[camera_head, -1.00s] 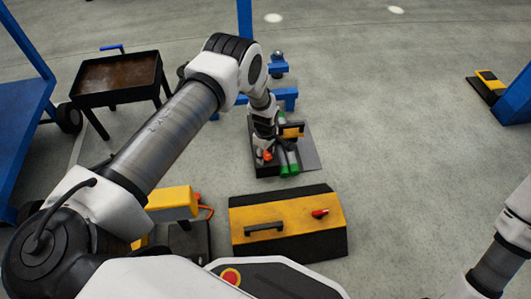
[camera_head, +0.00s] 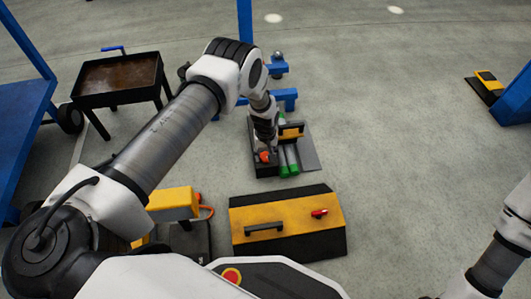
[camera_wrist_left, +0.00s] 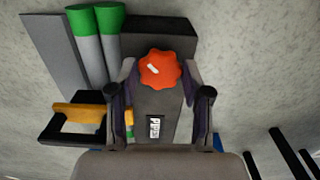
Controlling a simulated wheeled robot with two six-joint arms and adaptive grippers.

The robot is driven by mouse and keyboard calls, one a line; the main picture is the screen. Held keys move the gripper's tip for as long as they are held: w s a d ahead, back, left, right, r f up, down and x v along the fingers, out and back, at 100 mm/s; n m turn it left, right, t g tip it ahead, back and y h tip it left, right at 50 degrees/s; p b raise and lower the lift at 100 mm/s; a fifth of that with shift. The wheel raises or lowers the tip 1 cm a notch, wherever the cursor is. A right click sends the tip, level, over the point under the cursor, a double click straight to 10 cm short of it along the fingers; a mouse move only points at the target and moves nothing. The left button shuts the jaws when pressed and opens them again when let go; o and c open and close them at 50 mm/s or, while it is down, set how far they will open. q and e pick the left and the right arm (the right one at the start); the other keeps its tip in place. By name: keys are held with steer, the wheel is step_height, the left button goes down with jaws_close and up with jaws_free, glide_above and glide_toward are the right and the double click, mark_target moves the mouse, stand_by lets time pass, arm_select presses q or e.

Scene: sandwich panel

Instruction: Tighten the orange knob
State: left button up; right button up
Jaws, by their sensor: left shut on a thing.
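The orange knob (camera_wrist_left: 160,69) is a lobed, red-orange knob with a small white mark, on a dark panel block (camera_wrist_left: 160,35). In the head view the knob (camera_head: 264,156) shows small at the end of my left arm. My left gripper (camera_wrist_left: 160,75) has one finger on each side of the knob and is shut on it. In the head view the left gripper (camera_head: 265,148) points down at the panel. My right gripper is out of view; only part of its arm shows at the right edge.
Two grey cylinders with green ends (camera_head: 288,158) lie beside the knob, with a grey plate (camera_head: 308,150) and a yellow-and-black handle (camera_head: 291,131). A yellow-and-black toolbox (camera_head: 285,222) stands nearer. A dark tray cart (camera_head: 118,78) is at left.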

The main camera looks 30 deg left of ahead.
arm_select(q)
steer(key=m, duration=0.3)
steer(key=shift+m, duration=0.4)
steer(key=m, duration=0.3)
steer(key=shift+f+m, duration=0.1)
steer(key=shift+m, duration=0.2)
steer(key=m, duration=1.3)
steer(key=shift+m+b, duration=0.3)
steer(key=shift+b, duration=0.05)
steer(key=m, duration=0.6)
steer(key=o, duration=1.1)
steer(key=shift+o, duration=0.2)
